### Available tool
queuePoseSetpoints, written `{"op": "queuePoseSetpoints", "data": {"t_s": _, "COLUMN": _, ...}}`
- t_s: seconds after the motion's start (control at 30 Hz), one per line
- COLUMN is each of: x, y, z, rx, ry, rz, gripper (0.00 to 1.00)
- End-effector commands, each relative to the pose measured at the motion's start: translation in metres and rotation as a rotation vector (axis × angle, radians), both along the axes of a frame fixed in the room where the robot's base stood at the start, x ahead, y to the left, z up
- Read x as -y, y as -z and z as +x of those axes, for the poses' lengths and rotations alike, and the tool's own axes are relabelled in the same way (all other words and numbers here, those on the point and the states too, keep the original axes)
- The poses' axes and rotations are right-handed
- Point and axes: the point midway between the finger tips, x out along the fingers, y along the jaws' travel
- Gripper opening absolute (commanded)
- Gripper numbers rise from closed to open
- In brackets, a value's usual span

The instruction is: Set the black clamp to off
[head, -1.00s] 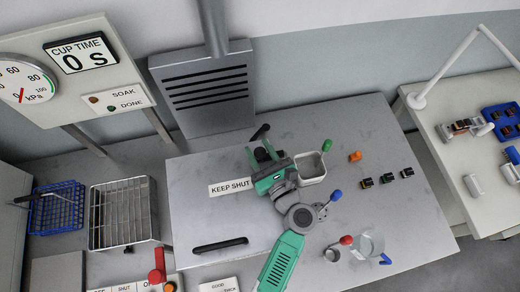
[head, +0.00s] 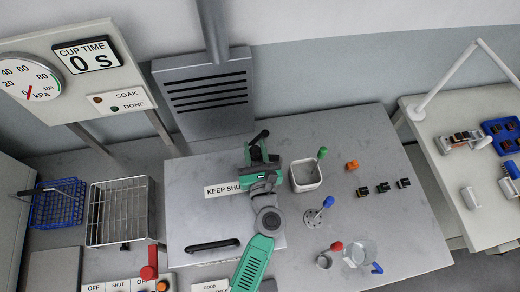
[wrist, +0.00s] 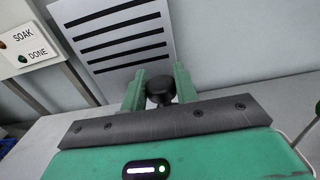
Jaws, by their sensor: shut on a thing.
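The black clamp (head: 260,136) shows as a black handle at the back of the grey worktop, near the right edge of the lid panel. My gripper (head: 257,153) is right at it, with green fingers pointing toward the back. In the wrist view, the clamp's round black knob (wrist: 160,88) sits between the two green fingertips, and my gripper (wrist: 159,92) is shut on it. The clamp's base and any off marking by it are hidden or too small to read.
A "KEEP SHUT" label (head: 222,190) lies left of my gripper. A white bin (head: 306,176) with a green-handled tool stands close on the right. A blue-knobbed part (head: 314,217) and a glass beaker (head: 360,254) stand nearer the front. A red lever (head: 150,264) is at front left.

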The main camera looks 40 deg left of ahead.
Motion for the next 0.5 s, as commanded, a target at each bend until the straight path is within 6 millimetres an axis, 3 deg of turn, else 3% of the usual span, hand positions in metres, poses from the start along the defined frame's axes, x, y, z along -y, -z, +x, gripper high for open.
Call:
{"op": "queuePoseSetpoints", "data": {"t_s": 0.03, "x": 0.0, "y": -0.001, "z": 0.0, "rx": 0.0, "ry": 0.001, "rz": 0.001, "gripper": 0.33}}
{"op": "queuePoseSetpoints", "data": {"t_s": 0.13, "x": 0.0, "y": -0.001, "z": 0.0, "rx": 0.001, "ry": 0.0, "rz": 0.001, "gripper": 0.51}}
{"op": "queuePoseSetpoints", "data": {"t_s": 0.4, "x": 0.002, "y": 0.0, "z": -0.001, "rx": 0.0, "ry": 0.0, "rz": 0.0, "gripper": 0.51}}
{"op": "queuePoseSetpoints", "data": {"t_s": 0.5, "x": 0.011, "y": 0.001, "z": -0.009, "rx": -0.002, "ry": 0.002, "rz": 0.001, "gripper": 0.51}}
